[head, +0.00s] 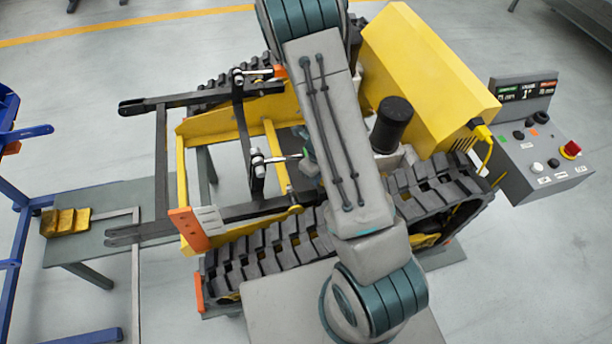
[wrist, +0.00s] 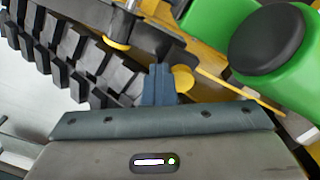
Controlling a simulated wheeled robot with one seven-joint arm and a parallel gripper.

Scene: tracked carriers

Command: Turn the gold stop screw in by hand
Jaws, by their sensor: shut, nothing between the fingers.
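My gripper (wrist: 160,72) is shut and empty in the wrist view, its blue fingers together and pointing at the carrier's frame. A gold-yellow round piece (wrist: 183,78) lies just right of the fingertips; I cannot tell whether they touch. A second yellow round piece (wrist: 117,44) sits further up and left, under a grey rod. I cannot tell which, if either, is the stop screw. In the head view, the yellow tracked carrier (head: 425,75) stands in the middle with a small gold round end (head: 296,210) on its near side. My arm hides the gripper there.
A green block with a black cap (wrist: 267,40) is close at the right in the wrist view. Black track pads (wrist: 70,62) run along the left. A control box (head: 545,160) stands right; a grey table with yellow blocks (head: 66,222) and blue rack stand left.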

